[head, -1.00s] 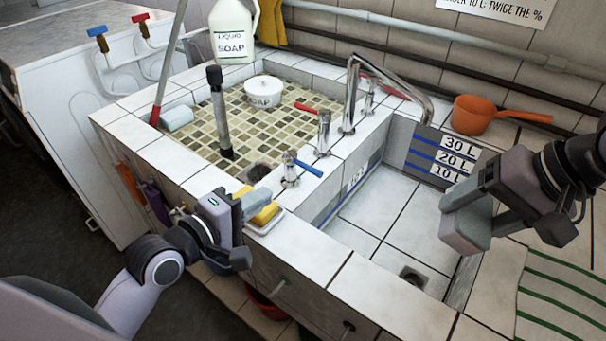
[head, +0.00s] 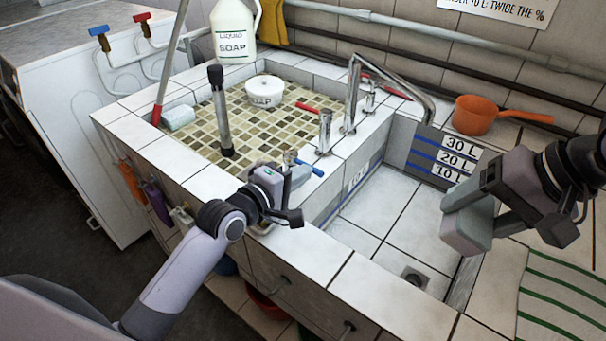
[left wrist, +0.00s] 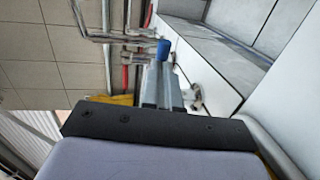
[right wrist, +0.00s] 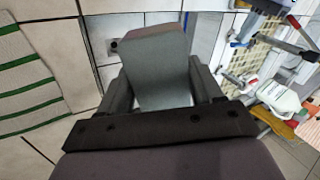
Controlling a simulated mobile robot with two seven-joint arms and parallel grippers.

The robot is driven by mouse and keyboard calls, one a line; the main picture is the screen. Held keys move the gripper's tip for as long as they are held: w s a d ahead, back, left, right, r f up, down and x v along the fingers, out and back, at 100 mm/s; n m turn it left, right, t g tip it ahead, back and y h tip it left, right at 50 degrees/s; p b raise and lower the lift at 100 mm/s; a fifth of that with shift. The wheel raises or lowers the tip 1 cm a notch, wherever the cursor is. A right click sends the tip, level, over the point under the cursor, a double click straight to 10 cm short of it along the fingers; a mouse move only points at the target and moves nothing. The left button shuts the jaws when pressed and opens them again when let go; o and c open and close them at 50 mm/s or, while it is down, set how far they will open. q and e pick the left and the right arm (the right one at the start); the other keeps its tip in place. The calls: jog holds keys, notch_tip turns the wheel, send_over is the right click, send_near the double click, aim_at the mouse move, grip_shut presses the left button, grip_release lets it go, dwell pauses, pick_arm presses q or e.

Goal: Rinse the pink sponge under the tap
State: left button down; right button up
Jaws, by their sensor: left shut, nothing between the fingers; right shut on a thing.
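My right gripper (right wrist: 158,90) is shut on a block-shaped sponge (right wrist: 155,60), mostly grey-green with a dull pinkish edge. In the head view the sponge (head: 466,232) hangs at the right side of the white-tiled basin (head: 385,215), below and right of the curved metal spout (head: 400,80). My left gripper (head: 300,176) is shut and empty beside the blue tap handle (head: 311,168). In the left wrist view the blue handle (left wrist: 163,46) shows just beyond the fingertips; I cannot tell whether they touch. A red-handled tap (head: 324,130) stands behind. I see no water running.
An orange pan (head: 478,115) stands on the back right ledge. A green-striped cloth (head: 560,285) lies at right.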

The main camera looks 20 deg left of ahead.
pick_arm(q)
jog(key=shift+w+d+r+p, duration=0.15)
jog(key=shift+w+p, duration=0.1)
jog(key=shift+p, duration=0.15)
pick_arm(e)
jog(key=shift+r, duration=0.35)
pick_arm(q)
jog(key=shift+w+d, duration=0.1)
pick_arm(e)
jog(key=shift+s+a+r, duration=0.15)
jog(key=shift+s+r, duration=0.1)
jog(key=shift+r, duration=0.1)
pick_arm(q)
jog(key=shift+r+p, duration=0.1)
jog(key=shift+p, duration=0.35)
pick_arm(e)
jog(key=shift+s+r, duration=0.1)
jog(key=shift+r, duration=0.05)
